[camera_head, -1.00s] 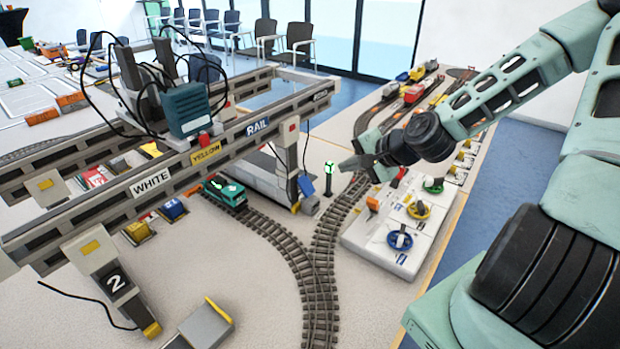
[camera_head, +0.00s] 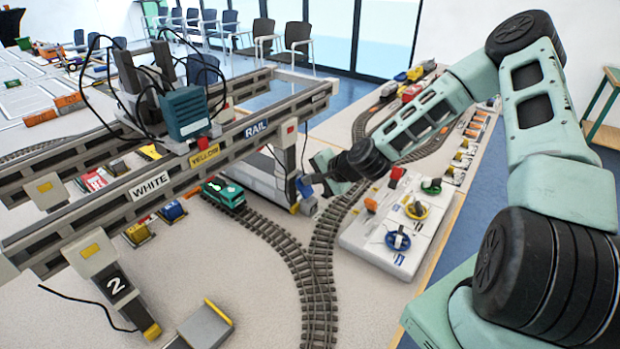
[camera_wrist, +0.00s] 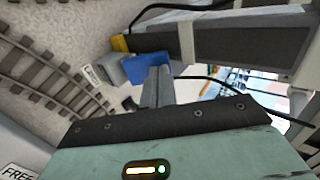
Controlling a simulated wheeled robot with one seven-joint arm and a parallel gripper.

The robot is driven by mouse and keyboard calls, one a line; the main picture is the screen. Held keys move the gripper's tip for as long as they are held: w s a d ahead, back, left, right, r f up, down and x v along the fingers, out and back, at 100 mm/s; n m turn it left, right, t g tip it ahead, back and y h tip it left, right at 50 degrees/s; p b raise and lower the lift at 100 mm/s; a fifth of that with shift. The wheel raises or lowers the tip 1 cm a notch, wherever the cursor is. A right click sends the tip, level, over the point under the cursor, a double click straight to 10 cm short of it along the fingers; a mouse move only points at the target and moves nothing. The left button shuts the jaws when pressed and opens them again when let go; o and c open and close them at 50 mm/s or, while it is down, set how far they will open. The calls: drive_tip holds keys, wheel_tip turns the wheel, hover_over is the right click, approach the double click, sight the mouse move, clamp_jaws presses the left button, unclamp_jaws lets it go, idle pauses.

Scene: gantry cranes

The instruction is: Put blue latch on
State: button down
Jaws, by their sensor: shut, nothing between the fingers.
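The blue latch (camera_head: 304,187) is at the foot of the gantry crane's right leg (camera_head: 287,165). In the wrist view the blue latch (camera_wrist: 146,68) is a flat blue piece beside a grey block with a yellow end. My gripper (camera_head: 316,177) is at the blue latch's right side. In the wrist view its closed fingers (camera_wrist: 157,72) point at the latch's lower right edge. They are shut with nothing between them. I cannot tell whether the fingertips touch the latch.
A curved track (camera_head: 325,240) runs in front of the leg. A green locomotive (camera_head: 223,192) stands left of it. A white panel (camera_head: 365,245) with blue, yellow and green handwheels is to the right. A black cable (camera_wrist: 205,78) hangs near my fingers.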

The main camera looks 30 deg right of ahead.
drive_tip(key=shift+w, duration=0.1)
idle(0.3)
drive_tip(key=p, duration=0.1)
drive_tip(key=g+p, duration=0.1)
drive_tip(key=shift+w+a+f+p, duration=0.15)
drive_tip(key=shift+a+p, duration=0.1)
drive_tip(key=shift+p, duration=0.15)
drive_tip(key=shift+w+g+h+p, duration=0.3)
drive_tip(key=shift+g+h+p, duration=0.3)
drive_tip(key=shift+g+p, duration=0.35)
drive_tip(key=shift+s+d, duration=0.1)
drive_tip(key=shift+s+d, duration=0.25)
drive_tip(key=shift+s, duration=0.4)
